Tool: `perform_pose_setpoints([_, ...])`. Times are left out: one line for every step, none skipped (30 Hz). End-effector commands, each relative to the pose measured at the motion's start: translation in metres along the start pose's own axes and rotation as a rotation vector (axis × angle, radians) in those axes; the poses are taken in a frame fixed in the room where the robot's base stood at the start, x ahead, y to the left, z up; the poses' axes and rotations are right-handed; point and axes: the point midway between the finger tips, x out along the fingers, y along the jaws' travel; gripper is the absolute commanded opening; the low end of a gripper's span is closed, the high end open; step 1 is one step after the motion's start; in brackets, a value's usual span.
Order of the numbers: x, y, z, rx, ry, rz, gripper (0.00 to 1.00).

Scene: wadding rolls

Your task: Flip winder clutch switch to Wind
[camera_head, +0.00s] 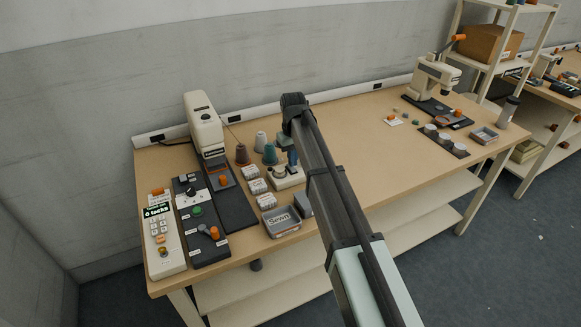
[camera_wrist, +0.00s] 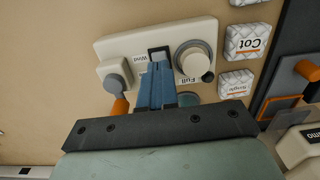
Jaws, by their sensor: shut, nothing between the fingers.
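The cream winder unit (camera_wrist: 120,48) lies across the wrist view, with a Wind label (camera_wrist: 140,58) and a Full label (camera_wrist: 190,80). It shows small in the head view (camera_head: 289,182). My gripper (camera_wrist: 158,54) is shut and empty. Its blue fingers point down onto the unit between the grey round knob (camera_wrist: 194,60) and a grey part with an orange handle (camera_wrist: 120,107). A dark square piece at the fingertips is mostly covered, so I cannot tell the clutch switch's position or whether the fingers touch it. In the head view my gripper (camera_head: 292,160) is over the winder.
White quilted blocks, one labelled Cot (camera_wrist: 247,40), stand beside the unit. Thread cones (camera_head: 242,154) stand behind it. A grey tray (camera_head: 282,222), a black control panel (camera_head: 201,222) and a cream keypad (camera_head: 161,235) lie nearby.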

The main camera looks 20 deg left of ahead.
Motion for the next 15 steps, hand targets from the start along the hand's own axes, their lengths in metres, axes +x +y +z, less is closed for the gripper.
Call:
perform_pose_setpoints([-0.004,0.000,0.000,0.000,0.001,0.000,0.00])
perform_pose_setpoints([-0.006,0.000,0.000,0.000,0.001,0.000,0.00])
perform_pose_setpoints([-0.009,0.000,0.000,0.000,0.000,0.000,0.00])
perform_pose_setpoints([-0.011,0.000,0.000,0.000,0.000,0.000,0.00])
perform_pose_setpoints([-0.013,0.000,0.000,0.000,0.000,0.000,0.00])
perform_pose_setpoints([-0.015,0.000,0.000,0.000,0.000,0.000,0.00])
perform_pose_setpoints([-0.017,0.000,0.000,0.000,0.000,0.000,0.00])
perform_pose_setpoints([-0.019,0.000,0.000,0.000,0.000,0.000,0.00])
perform_pose_setpoints([-0.021,0.000,0.000,0.000,0.000,0.000,0.00])
perform_pose_setpoints([-0.023,0.000,0.000,0.000,0.000,0.000,0.00])
perform_pose_setpoints([-0.025,0.000,0.000,0.000,0.001,0.000,0.00])
perform_pose_setpoints([-0.028,0.000,0.000,0.000,0.001,0.000,0.00])
perform_pose_setpoints([-0.030,0.000,0.000,0.000,0.001,0.000,0.00])
perform_pose_setpoints([-0.032,0.000,0.000,0.000,0.001,0.000,0.00])
perform_pose_setpoints([-0.035,0.000,0.000,0.000,0.001,0.000,0.00])
